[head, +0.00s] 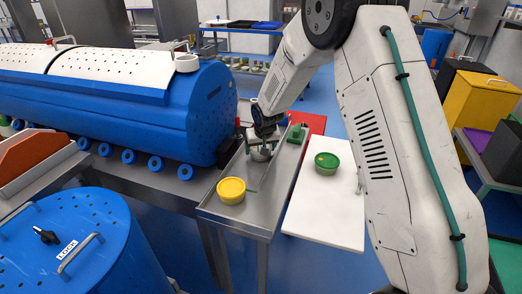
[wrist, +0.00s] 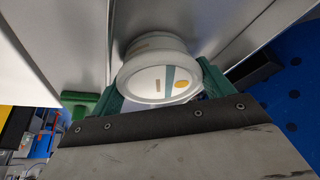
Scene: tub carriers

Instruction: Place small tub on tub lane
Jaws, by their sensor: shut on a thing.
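My gripper (head: 262,144) is shut on a small white tub (head: 261,155), over the far part of the metal tub lane (head: 268,186). In the wrist view the tub (wrist: 152,72) sits between the green fingers of my gripper (wrist: 162,90), its round lid with coloured marks facing the camera. The tub is between the lane's side walls. I cannot tell whether its base touches the lane floor. A yellow tub (head: 231,190) stands at the near end of the lane.
A green tub (head: 327,163) stands on a white board (head: 322,205) right of the lane. A big blue perforated drum machine (head: 200,110) is close on the left. A blue lidded vessel (head: 75,245) stands at front left. The lane between the two tubs is mostly clear.

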